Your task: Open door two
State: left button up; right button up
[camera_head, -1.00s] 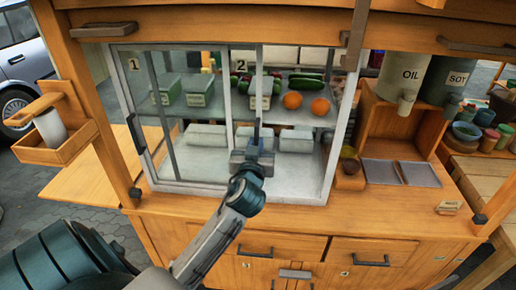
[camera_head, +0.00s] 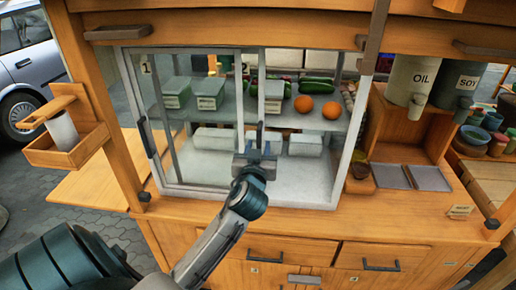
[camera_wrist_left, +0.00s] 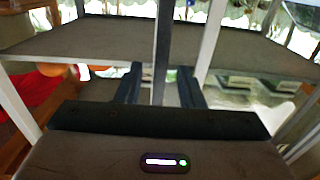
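Door two is a sliding glass panel whose white right frame bar (camera_head: 262,90) stands near the middle of the display case, with most of the panel overlapping door one (camera_head: 147,110). The case's right part stands uncovered. My left gripper (camera_head: 258,140) is at the lower part of door two's frame bar. In the left wrist view, its open fingers (camera_wrist_left: 160,88) lie on either side of a vertical bar, with gaps showing on both sides. Contact with the bar cannot be told. My right gripper is not in view.
Behind the glass are green boxes (camera_head: 210,93) and white blocks (camera_head: 215,139). Oranges (camera_head: 331,110) lie on the shelf's right side. Drawers with dark handles (camera_head: 265,259) are below. Oil (camera_head: 411,76) and soy (camera_head: 456,84) dispensers stand right of the case.

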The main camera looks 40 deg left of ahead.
pick_arm(q)
jog(key=shift+s+d+f, duration=0.1)
jog(key=shift+s+d, duration=0.05)
jog(key=shift+s, duration=0.05)
jog(key=b+v, duration=0.3)
jog(key=v, duration=0.7)
jog(key=shift+s+b, duration=0.15)
jog(key=shift+b, duration=0.2)
